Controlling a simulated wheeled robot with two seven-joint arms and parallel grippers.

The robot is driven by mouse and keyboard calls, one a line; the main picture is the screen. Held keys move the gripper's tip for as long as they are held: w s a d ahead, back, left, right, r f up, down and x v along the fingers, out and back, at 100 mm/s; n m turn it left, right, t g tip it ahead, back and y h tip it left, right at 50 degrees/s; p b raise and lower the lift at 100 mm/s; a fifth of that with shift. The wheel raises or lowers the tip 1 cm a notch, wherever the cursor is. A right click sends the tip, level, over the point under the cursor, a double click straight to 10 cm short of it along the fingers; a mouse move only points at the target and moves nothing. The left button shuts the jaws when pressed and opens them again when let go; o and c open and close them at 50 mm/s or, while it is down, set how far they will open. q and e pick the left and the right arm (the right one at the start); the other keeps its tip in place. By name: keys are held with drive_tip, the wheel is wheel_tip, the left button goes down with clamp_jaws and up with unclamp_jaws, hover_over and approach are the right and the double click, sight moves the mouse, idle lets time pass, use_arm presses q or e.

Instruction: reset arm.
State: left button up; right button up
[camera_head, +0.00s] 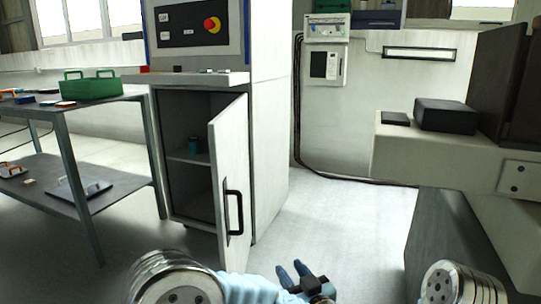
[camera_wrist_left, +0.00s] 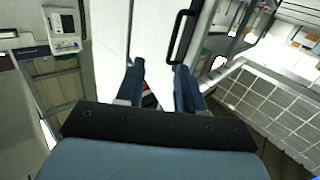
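My left gripper (camera_head: 291,267) shows at the bottom of the head view, low in front of the cabinet and a little right of its open door. Its two blue fingers stand apart, with nothing seen between them. In the left wrist view the left gripper (camera_wrist_left: 159,68) is also open and empty, its fingers pointing toward a white surface and a black handle. My right gripper is not in view; only a silver joint of my right arm shows at the bottom right.
The cabinet door (camera_head: 232,180) stands open, with a black handle (camera_head: 233,212). A teal can (camera_head: 195,145) is on the cabinet's shelf. A metal table (camera_head: 62,110) at left carries a green crate (camera_head: 92,87). A pale machine (camera_head: 440,155) fills the right. Floor between is clear.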

use_arm(q)
drive_tip(key=w+a+f+m+g+h+p, duration=0.2)
drive_tip(key=a+f+h, duration=0.2)
drive_tip(key=f, duration=0.5)
drive_tip(key=w+a+f+m+g+h+p, duration=0.1)
drive_tip(key=a+f+g+h+p, duration=0.2)
drive_tip(key=f, duration=0.6)
drive_tip(key=s+a+f+g+h, duration=0.1)
drive_tip(key=s+a+f+g, duration=0.2)
drive_tip(key=s, duration=0.5)
drive_tip(key=s+a+f+g+h+p, duration=0.1)
drive_tip(key=s+a+f+g, duration=0.2)
drive_tip(key=s+f, duration=0.3)
drive_tip(key=s+a+f+g+h+p, duration=0.1)
drive_tip(key=s+a+f+g+h, duration=0.1)
drive_tip(key=s, duration=0.7)
wheel_tip(320, 180, down, 2)
drive_tip(key=shift+s+a+f+g, duration=0.15)
drive_tip(key=shift+s+a+g, duration=0.15)
drive_tip(key=shift+a+g, duration=0.7)
drive_tip(key=shift+d, duration=0.2)
drive_tip(key=shift+a, duration=0.1)
